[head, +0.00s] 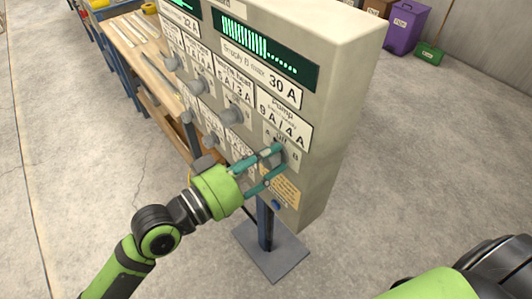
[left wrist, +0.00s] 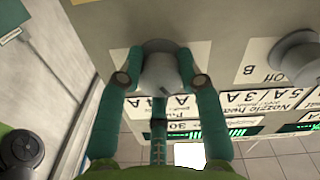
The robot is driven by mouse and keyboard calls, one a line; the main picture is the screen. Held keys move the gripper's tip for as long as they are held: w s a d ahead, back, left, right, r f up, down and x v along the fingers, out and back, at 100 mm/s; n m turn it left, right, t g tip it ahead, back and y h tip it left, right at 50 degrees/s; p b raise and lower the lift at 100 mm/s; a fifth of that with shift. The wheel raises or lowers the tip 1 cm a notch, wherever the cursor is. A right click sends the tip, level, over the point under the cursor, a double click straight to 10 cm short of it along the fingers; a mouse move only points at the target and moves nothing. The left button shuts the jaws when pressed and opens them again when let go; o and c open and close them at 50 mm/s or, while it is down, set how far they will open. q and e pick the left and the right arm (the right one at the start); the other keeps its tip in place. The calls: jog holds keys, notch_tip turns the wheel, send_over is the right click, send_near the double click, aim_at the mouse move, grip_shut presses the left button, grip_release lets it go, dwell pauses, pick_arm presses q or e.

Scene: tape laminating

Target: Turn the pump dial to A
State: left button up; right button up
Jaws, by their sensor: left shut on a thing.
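The pump dial is a grey knob below the "Pump 9 A / 4 A" label (head: 283,115) on the beige control panel (head: 318,150). Around it are the marks A on the left, off at the top and B on the right. My left gripper (head: 276,163) has its teal fingers closed around the dial and mostly hides it in the head view. In the left wrist view the dial (left wrist: 160,67) sits between both fingertips. I cannot tell which mark the dial points to. My right gripper is out of view.
Another dial (left wrist: 297,57) is beside the pump dial; it is a neighbouring grey knob (head: 232,115) in the head view. A green display (head: 262,47) shows above. A workbench (head: 140,65) stands behind left. Purple (head: 405,27) and green (head: 430,53) bins stand far right.

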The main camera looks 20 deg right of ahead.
pick_arm(q)
jog(key=shift+n+p, duration=0.45)
jog(key=shift+n, duration=0.85)
jog(key=shift+f, duration=0.1)
jog(key=o, duration=1.1)
jog(key=shift+d, duration=0.1)
jog(key=shift+o, duration=0.2)
jog(key=v, duration=0.7)
jog(key=shift+a, duration=0.25)
